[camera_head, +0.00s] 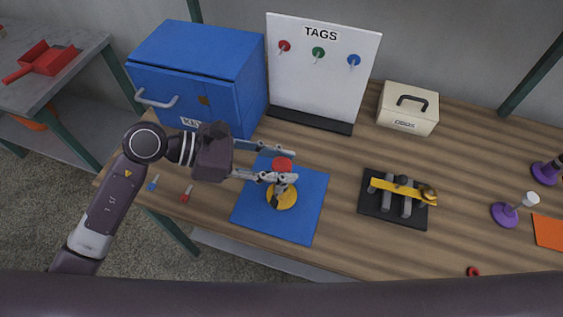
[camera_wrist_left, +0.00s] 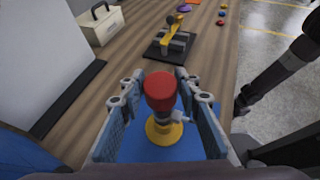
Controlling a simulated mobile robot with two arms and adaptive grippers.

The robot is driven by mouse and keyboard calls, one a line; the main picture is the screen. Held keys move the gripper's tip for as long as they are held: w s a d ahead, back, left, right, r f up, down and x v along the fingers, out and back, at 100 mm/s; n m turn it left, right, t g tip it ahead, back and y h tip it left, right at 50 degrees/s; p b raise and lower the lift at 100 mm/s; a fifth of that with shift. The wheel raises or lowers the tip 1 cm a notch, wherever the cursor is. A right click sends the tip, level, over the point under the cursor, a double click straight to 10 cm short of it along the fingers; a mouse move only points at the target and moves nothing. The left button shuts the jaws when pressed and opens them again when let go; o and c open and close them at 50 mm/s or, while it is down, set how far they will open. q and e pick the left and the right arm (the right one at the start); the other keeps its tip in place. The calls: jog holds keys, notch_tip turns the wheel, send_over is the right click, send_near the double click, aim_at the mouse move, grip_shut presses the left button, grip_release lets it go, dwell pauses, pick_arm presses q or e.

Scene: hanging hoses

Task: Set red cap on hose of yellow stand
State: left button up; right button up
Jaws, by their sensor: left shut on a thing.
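The yellow stand (camera_head: 281,200) stands on the blue mat (camera_head: 305,222). The red cap (camera_head: 283,163) is above the stand's grey upright part, and it also shows in the left wrist view (camera_wrist_left: 160,90). My left gripper (camera_head: 291,166) is shut on the red cap, with a finger on either side of it. In the left wrist view the yellow base (camera_wrist_left: 163,134) shows below the cap, with a pale piece sticking out to the right. The cap hides the top of the hose, so I cannot tell whether it touches it. My right gripper is not seen.
A blue cabinet (camera_head: 196,70) and the white TAGS board (camera_head: 330,88) stand behind. A black rack with grey pieces and a yellow tool (camera_head: 402,187) is to the right. Purple stands (camera_head: 505,216) are farther right. Small blue and red items lie left of the mat.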

pick_arm(q)
jog(key=shift+b, duration=0.75)
dwell(1.3)
jog(key=shift+f, duration=0.15)
jog(key=shift+f+b, duration=0.3)
jog(key=shift+b, duration=0.2)
jog(key=shift+f+b, duration=1.5)
jog(key=shift+b, duration=0.05)
jog(key=o, duration=0.9)
jog(key=shift+r, duration=0.1)
jog(key=v, duration=1.2)
